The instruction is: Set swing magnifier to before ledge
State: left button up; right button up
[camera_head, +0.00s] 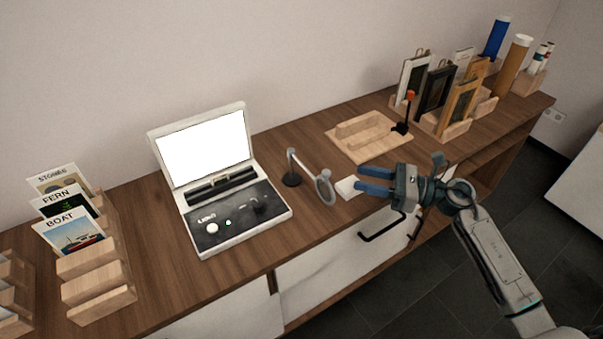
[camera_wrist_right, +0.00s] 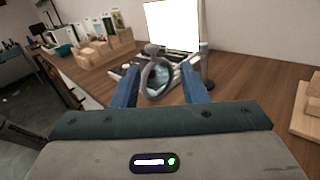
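The swing magnifier (camera_head: 325,188) has a round grey-framed lens on a thin arm. Its arm runs from a short post on a dark round base (camera_head: 291,180), right of the light box on the table. In the right wrist view the lens ring (camera_wrist_right: 158,78) shows between the two blue fingers, ahead of them. My right gripper (camera_head: 366,180) is open and empty, with its fingers pointing left toward the lens and a gap between them. A wooden board with a raised ledge (camera_head: 370,140) lies behind and right of the magnifier. My left gripper is not in view.
A light box with a lit screen (camera_head: 206,150) and dark control panel stands left of the magnifier. Wooden card racks (camera_head: 95,270) stand at left, framed pictures in holders (camera_head: 436,90) at back right. A drawer handle (camera_head: 382,228) juts from the front.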

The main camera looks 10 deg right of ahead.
aim_at(325, 172)
jog(key=shift+n+g, duration=0.3)
jog(key=shift+n, duration=0.3)
jog(key=p+x, duration=0.1)
jog(key=x, duration=0.2)
jog(key=p+x, duration=0.1)
jog(key=x, duration=0.2)
jog(key=r+p+x, duration=0.1)
jog(key=p+x, duration=0.1)
jog(key=x, duration=0.2)
jog(key=shift+s+a, duration=0.1)
jog(key=shift+s, duration=0.3)
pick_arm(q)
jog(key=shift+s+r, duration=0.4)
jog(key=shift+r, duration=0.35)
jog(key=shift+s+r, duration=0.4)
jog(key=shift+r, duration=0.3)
pick_arm(e)
jog(key=shift+w+a+f, duration=0.15)
jog(key=shift+w+a, duration=0.15)
jog(key=shift+a, duration=0.35)
grip_shut()
